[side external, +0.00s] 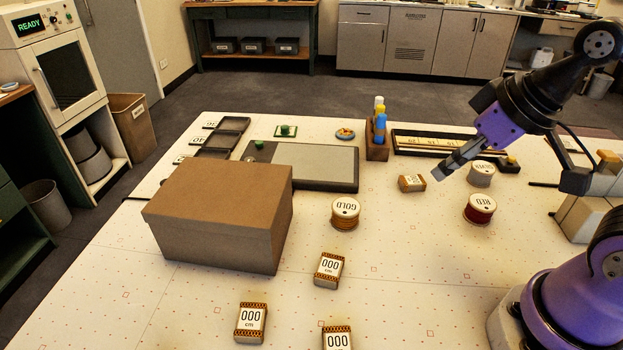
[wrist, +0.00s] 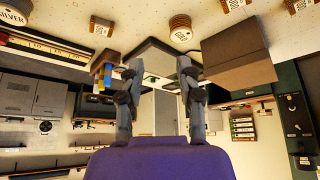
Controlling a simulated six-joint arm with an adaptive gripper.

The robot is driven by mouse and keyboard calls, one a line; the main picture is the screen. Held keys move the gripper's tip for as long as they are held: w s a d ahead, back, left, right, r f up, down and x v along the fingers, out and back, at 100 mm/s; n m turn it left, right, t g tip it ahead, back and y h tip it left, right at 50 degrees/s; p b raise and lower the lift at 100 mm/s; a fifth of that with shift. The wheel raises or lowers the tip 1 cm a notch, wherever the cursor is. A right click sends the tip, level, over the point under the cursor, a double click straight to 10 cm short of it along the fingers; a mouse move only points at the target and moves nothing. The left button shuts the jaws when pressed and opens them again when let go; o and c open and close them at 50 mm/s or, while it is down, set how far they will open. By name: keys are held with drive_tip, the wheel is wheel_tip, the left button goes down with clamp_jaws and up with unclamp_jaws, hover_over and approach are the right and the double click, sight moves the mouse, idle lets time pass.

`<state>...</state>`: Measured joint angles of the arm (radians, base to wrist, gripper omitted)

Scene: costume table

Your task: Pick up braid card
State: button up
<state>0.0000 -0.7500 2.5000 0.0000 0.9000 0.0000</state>
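Several small braid cards with orange-and-black patterned ends and white "000 cm" labels lie on the table. In the side view, one braid card (side external: 329,270) is near the middle, another (side external: 250,322) is at front left, and another (side external: 337,340) is cut by the bottom edge. A similar braid card (side external: 412,183) lies farther back, just left of my gripper (side external: 443,175); in the wrist view this card (wrist: 102,27) is at the upper left. My gripper (wrist: 156,68) has its fingers apart with nothing between them, raised above the table.
A brown box (side external: 215,215) stands at left. Gold (side external: 345,213), red (side external: 479,209) and silver (side external: 481,174) spools stand around the cards. Behind are a grey board (side external: 320,165), a bottle holder (side external: 377,145) and a ruler tray (side external: 440,143).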

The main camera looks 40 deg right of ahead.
drive_tip(key=shift+o, duration=0.4)
drive_tip(key=o, duration=0.5)
drive_tip(key=shift+o, duration=0.2)
drive_tip(key=n+g+y, duration=0.3)
drive_tip(key=n+g, duration=0.6)
drive_tip(key=n, duration=1.9)
approach(338, 344)
drive_tip(key=f, duration=0.1)
drive_tip(key=a+f, duration=0.1)
drive_tip(key=shift+s+f+n, duration=0.35)
drive_tip(key=shift+s+n, duration=0.05)
drive_tip(key=shift+x, duration=2.8)
